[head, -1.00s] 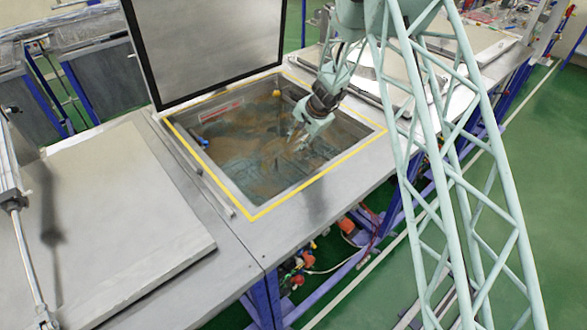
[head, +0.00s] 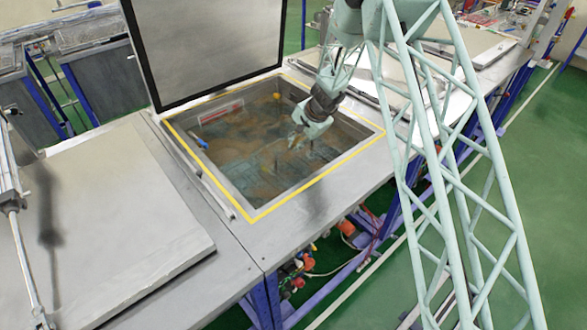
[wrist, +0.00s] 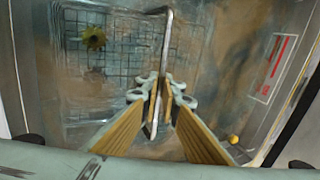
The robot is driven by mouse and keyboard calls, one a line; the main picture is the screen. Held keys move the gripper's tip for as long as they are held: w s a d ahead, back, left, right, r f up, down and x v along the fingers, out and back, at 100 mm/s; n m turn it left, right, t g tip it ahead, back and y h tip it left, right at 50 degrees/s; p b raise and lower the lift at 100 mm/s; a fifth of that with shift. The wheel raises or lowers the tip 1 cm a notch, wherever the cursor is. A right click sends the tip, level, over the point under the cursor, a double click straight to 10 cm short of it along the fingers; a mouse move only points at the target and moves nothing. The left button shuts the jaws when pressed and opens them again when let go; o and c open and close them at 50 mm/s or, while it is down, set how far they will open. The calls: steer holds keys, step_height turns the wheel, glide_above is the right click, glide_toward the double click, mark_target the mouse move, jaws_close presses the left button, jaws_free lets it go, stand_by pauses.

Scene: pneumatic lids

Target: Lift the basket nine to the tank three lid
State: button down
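In the wrist view a wire-mesh basket (wrist: 115,50) lies in murky water, with a yellow gear-like part (wrist: 94,38) in it and a second, dimmer one (wrist: 95,78) below. A grey bar handle (wrist: 167,38) runs over the basket's right side. My gripper (wrist: 163,88) has its two yellowish fingers drawn together, with the handle between the tips. In the head view my gripper (head: 303,136) reaches into the open tank, and the basket is barely visible under water. A grey closed lid (head: 120,215) lies at left. No numbers on baskets or lids are readable.
A yellow-edged tank rim (head: 318,178) surrounds the water. A black-framed open lid (head: 210,45) stands upright behind it. A closed lid (head: 470,38) lies farther right. A red-and-white label (wrist: 275,65) and an orange knob (wrist: 234,138) are near the tank wall.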

steer(key=shift+r, duration=0.4)
steer(key=shift+r+p, duration=0.6)
steer(key=shift+r, duration=0.65)
step_height(320, 180, up, 24)
steer(key=p, duration=0.8)
stand_by(3.3)
stand_by(1.2)
